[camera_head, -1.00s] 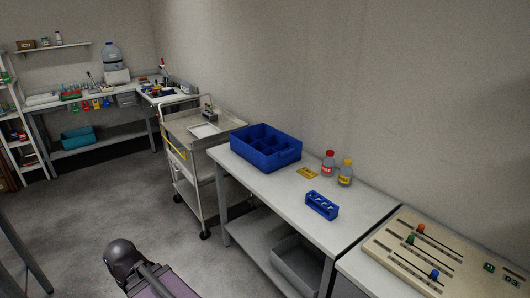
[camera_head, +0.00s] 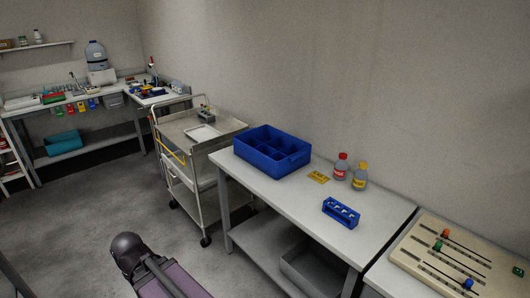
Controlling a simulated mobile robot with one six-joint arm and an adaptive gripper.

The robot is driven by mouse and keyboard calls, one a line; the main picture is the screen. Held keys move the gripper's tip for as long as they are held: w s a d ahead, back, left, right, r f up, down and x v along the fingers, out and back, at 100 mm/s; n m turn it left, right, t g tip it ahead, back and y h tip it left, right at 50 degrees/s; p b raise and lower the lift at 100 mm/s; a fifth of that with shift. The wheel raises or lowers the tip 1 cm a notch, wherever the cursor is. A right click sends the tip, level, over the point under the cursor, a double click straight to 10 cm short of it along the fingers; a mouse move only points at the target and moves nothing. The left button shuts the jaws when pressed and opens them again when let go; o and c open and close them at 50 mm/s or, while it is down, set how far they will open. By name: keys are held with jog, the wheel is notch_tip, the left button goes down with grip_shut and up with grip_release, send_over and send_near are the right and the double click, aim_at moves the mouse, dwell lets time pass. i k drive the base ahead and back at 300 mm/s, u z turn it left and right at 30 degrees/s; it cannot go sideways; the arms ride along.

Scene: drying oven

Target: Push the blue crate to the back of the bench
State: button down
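The blue crate (camera_head: 258,164) is an open box with inner dividers. It sits upright at the left end of the light-topped bench (camera_head: 290,199), with its front wall close to the bench's front edge. Its far side is near the wall; the exact gap there is hidden. My gripper is not in view. A dark rounded joint and purple link at the bottom left appear to be part of my arm, well short of the crate and below the bench top.
A yellow card (camera_head: 318,177), red-capped bottle (camera_head: 340,169), yellow-capped bottle (camera_head: 360,178) and blue rack (camera_head: 341,212) stand right of the crate. A metal cart (camera_head: 205,154) adjoins the bench's left end. A grey bin (camera_head: 308,272) sits on the lower shelf. Floor in front is clear.

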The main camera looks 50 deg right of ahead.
aim_at(271, 149)
jog(key=z, duration=0.4)
jog(key=i, duration=0.65)
jog(key=z, duration=1)
jog(key=i, duration=0.8)
jog(key=z, duration=0.4)
